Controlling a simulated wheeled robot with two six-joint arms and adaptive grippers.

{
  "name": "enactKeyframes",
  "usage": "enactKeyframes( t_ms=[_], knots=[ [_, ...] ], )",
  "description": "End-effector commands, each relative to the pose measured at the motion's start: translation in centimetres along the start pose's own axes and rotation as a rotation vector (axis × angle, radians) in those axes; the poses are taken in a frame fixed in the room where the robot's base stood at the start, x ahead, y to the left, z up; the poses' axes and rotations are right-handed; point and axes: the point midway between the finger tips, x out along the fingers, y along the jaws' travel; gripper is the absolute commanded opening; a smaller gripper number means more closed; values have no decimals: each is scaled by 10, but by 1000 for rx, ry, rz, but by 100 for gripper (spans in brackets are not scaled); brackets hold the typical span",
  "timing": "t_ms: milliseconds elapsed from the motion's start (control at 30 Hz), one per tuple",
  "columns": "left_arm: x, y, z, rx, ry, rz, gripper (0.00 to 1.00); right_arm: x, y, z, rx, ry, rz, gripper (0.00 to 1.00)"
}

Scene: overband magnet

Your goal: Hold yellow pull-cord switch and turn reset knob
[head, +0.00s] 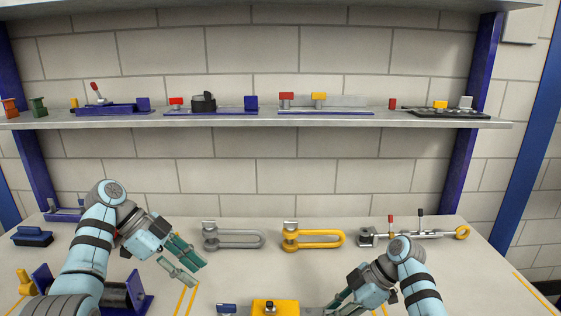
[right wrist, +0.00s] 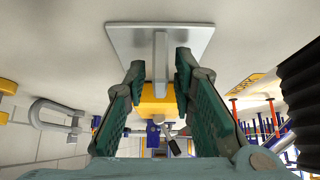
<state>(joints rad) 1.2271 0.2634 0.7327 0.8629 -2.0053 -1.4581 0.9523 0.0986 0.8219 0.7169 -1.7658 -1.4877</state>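The yellow pull-cord switch (head: 287,309) sits at the front middle of the table, cut off by the lower picture edge. A small dark knob (head: 269,305) shows on its top. My right gripper (head: 333,304) is just right of it, pointing left. In the right wrist view its fingers (right wrist: 158,75) are spread apart, with the yellow switch body (right wrist: 160,104) showing between and beyond them. I cannot tell whether they touch it. My left gripper (head: 190,266) is open and empty above the table, left of and behind the switch.
A grey shackle (head: 232,239), a yellow shackle (head: 315,239) and a turnbuckle-like rod (head: 415,234) lie behind. A blue piece (head: 228,308) is left of the switch. A shelf (head: 240,120) with several devices spans the back. The table between my arms is mostly clear.

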Motion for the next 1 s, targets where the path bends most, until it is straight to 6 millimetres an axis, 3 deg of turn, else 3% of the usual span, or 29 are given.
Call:
enactKeyframes(
  t_ms=[367,467,733,1000],
  knots=[
    [0,0,0,0,0,0,32,-5,1,0,0,-1,2,33],
    [0,0,0,0,0,0,32,-22,1,0,1,-1,4,33],
    [0,0,0,0,0,0,32,-95,1,1,1,-2,3,33],
    [-8,0,-7,0,0,0,32,-129,0,-6,0,0,0,33]
  ],
)
